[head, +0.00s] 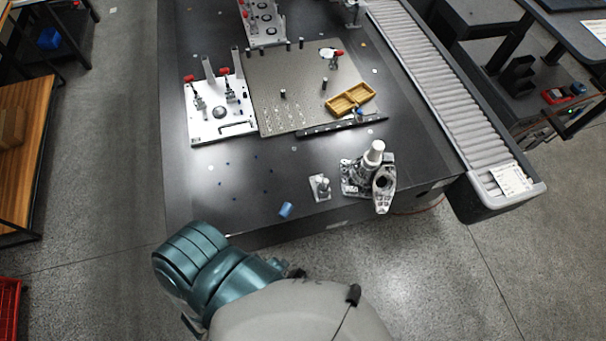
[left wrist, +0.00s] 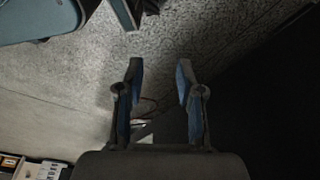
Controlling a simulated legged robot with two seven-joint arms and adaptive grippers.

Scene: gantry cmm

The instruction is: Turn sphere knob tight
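I cannot tell for sure which part is the sphere knob. A small metal block with an upright post (head: 321,187) stands near the table's front edge. To its right is a grey machined casting with a white cylinder (head: 374,152) on top. A dark dome (head: 219,112) sits on the white fixture plate (head: 208,128) at the left. My left gripper (left wrist: 160,77) shows in the left wrist view, its two blue-padded fingers apart and nothing between them. It points toward the floor, away from the table parts. My right gripper is in neither view.
A blue cylinder (head: 286,209) lies near the front edge. A perforated plate (head: 275,75) carries pins and a yellow tray (head: 350,99). A roller conveyor (head: 440,80) runs along the right side.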

